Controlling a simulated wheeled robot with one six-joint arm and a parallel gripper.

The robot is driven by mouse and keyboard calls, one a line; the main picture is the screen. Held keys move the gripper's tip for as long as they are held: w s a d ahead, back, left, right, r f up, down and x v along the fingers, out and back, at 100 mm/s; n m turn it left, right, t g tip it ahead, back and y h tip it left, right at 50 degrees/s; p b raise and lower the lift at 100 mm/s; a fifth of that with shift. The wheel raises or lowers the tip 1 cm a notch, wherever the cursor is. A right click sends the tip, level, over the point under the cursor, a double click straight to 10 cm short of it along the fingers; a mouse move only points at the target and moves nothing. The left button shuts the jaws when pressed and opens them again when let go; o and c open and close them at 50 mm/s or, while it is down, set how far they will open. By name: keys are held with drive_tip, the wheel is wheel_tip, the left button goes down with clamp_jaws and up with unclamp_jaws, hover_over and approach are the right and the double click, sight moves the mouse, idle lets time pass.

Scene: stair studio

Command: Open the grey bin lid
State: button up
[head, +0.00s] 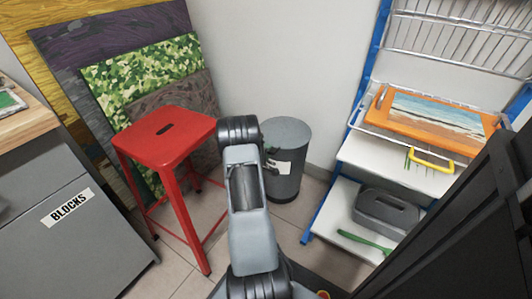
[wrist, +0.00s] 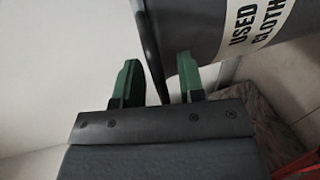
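The grey bin (head: 292,180) stands on the floor against the wall, its round lid (head: 287,131) on top and looking shut. In the wrist view the bin (wrist: 195,28) fills the upper right, turned on its side, with a label starting "USED CLOTH". The dark lid edge (wrist: 149,45) runs down between the two green fingers of my gripper (wrist: 157,84). The fingers are apart, one on each side of this edge, with gaps showing. In the head view my arm hides part of the bin and most of my gripper (head: 270,158).
A red stool (head: 165,137) stands left of the bin, before leaning boards (head: 150,75). A blue-framed shelf rack (head: 335,170) stands at the right, holding an orange tray (head: 425,112) and a grey box (head: 387,212). A grey cabinet marked BLOCKS (head: 85,240) is at left.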

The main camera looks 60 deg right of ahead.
clamp_jaws()
idle(0.5)
